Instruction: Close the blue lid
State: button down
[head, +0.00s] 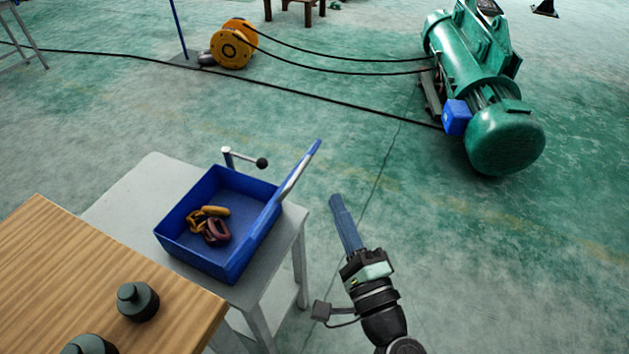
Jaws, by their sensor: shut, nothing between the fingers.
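A blue box (234,265) stands open on a grey table. Its blue lid (301,163) stands up along the box's right side, tilted outward to the right, seen nearly edge-on. A crank handle with a dark knob (261,163) sticks out at the box's back. Yellow and dark red chain links (214,225) lie inside the box. My gripper (336,199) is to the right of the box and lid, apart from them, over the floor. Its blue fingers are shut with nothing between them and point up in the picture.
The grey table (140,187) has bare room left of the box. A wooden table (64,262) at the lower left holds dark green cylindrical parts (138,301). A green hoist machine (478,75) and a yellow drum (232,46) with black cables stand farther back. Open floor lies right of my gripper.

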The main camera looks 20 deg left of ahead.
aim_at(275, 201)
jog(key=shift+w+a+r+p, duration=0.25)
jog(key=shift+w+a+r, duration=0.05)
jog(key=shift+a, duration=0.55)
jog(key=shift+w+a+r+p, duration=0.2)
jog(key=shift+w+a+r, duration=0.1)
jog(key=shift+a, duration=0.55)
jog(key=shift+w+a+r+p, duration=0.25)
jog(key=shift+w+a, duration=0.05)
jog(key=shift+a, duration=0.55)
jog(key=shift+r, duration=0.1)
